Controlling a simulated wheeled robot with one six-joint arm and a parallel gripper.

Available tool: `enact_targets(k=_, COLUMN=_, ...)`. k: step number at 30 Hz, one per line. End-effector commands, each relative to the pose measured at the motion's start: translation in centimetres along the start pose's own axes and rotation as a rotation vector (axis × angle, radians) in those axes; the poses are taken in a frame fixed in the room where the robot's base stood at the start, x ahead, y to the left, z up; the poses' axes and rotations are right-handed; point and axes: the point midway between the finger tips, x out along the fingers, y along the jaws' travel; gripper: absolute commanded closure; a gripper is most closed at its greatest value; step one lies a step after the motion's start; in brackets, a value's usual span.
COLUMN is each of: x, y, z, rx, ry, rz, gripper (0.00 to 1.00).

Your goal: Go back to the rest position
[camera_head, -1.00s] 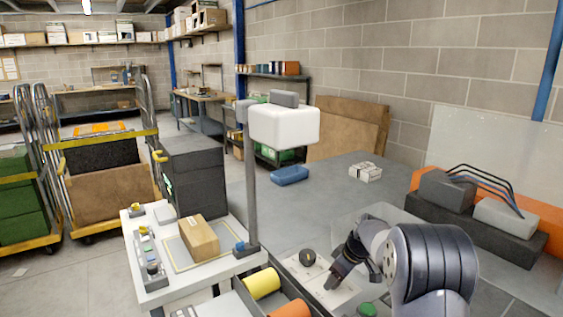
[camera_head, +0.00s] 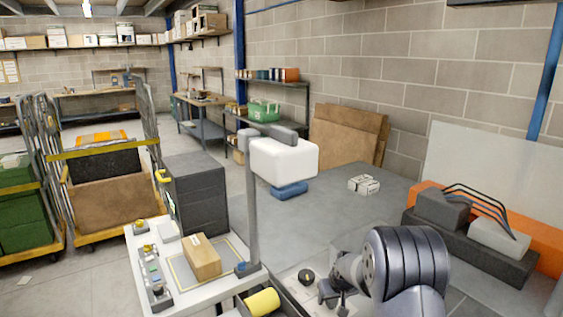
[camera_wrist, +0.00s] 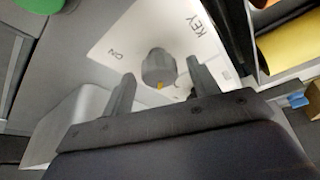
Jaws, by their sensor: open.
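My gripper (camera_head: 334,296) shows at the lower middle right in the head view, pointing down near a white panel with a black knob (camera_head: 307,276). In the wrist view, my two fingers (camera_wrist: 160,72) are apart, with nothing held between them. I cannot tell how far the fingertips are above the plate. My dark, ribbed arm link covers part of the panel in the head view.
A white bench (camera_head: 219,288) with a brown carton (camera_head: 202,258) and a post-mounted white unit (camera_head: 284,161) stands to the left. A yellow roll (camera_head: 262,302) lies in a bin beside the panel. An orange-backed rack (camera_head: 540,231) stands right. Grey floor beyond is open around a small white box (camera_head: 363,185).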

Motion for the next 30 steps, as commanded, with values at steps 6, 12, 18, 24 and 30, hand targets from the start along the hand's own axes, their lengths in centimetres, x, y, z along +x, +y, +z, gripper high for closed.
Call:
enact_targets(k=6, x=-0.18, y=-0.16, z=-0.04, rx=0.092, ry=-0.003, rz=0.039, gripper=0.43)
enact_targets(k=12, x=-0.13, y=-0.19, z=-0.02, rx=0.173, ry=-0.003, rz=0.072, gripper=0.43)
enact_targets(k=18, x=-0.07, y=-0.27, z=-0.04, rx=0.252, ry=-0.002, rz=0.104, gripper=0.43)
enact_targets(k=24, x=-0.04, y=-0.26, z=-0.06, rx=0.315, ry=0.0, rz=0.13, gripper=0.43)
enact_targets(k=30, x=0.02, y=-0.26, z=-0.03, rx=0.346, ry=-0.001, rz=0.144, gripper=0.43)
